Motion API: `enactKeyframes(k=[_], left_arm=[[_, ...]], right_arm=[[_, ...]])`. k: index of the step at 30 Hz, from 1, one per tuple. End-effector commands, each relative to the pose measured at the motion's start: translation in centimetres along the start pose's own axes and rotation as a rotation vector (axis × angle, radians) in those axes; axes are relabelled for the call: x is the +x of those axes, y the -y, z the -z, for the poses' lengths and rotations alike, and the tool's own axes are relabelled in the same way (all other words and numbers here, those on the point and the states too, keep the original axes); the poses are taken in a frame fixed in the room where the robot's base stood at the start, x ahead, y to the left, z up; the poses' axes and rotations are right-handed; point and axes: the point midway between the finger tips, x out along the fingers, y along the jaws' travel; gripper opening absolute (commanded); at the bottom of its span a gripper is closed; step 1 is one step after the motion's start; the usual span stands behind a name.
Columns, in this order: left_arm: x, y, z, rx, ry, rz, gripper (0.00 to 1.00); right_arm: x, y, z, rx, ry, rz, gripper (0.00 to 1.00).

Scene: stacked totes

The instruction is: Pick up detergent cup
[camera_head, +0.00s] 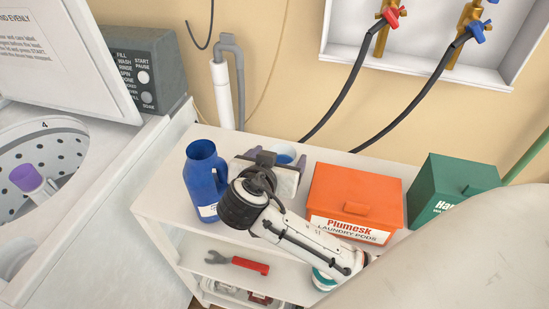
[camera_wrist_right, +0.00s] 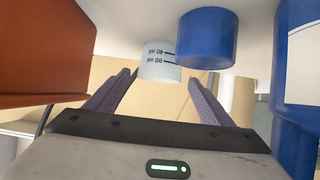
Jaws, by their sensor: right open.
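A small translucent detergent cup (camera_wrist_right: 158,62) with ml markings shows beyond my right fingers in the wrist view, which looks upside down. In the head view its pale rim (camera_head: 289,150) and bluish inside show just past my right gripper. My right gripper (camera_head: 274,158) is open over the shelf top, between the blue bottle and the orange box. In the wrist view the open fingers (camera_wrist_right: 157,97) show nothing gripped, and the cup appears beyond the gap between them. Much of the cup is hidden by the gripper in the head view. My left gripper is not in view.
A blue bottle (camera_head: 202,182) stands left of my gripper and an orange laundry pods box (camera_head: 352,199) right. A blue cylinder (camera_wrist_right: 206,40) is close beside the cup. A green box (camera_head: 450,187) is farther right; a red-handled wrench (camera_head: 247,264) lies on the lower shelf.

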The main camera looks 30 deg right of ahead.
Motion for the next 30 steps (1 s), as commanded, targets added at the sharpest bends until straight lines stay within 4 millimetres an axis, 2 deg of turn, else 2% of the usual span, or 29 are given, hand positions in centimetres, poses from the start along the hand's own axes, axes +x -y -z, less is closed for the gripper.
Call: enactKeyframes(k=[3,10,11,18,30], left_arm=[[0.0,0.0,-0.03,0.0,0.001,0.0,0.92],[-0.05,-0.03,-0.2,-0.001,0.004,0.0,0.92],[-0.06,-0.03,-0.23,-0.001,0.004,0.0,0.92],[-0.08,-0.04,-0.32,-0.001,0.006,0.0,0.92],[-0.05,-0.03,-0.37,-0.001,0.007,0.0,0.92]], right_arm=[[0.86,-0.4,-0.12,0.001,0.0,-0.002,0.75],[0.97,-0.43,-0.14,0.002,0.001,-0.001,0.75],[0.96,-0.43,-0.14,0.002,0.001,-0.001,0.72],[0.95,-0.42,-0.14,0.002,0.001,-0.001,0.31],[0.84,-0.39,0.07,0.002,0.001,-0.001,0.3]])
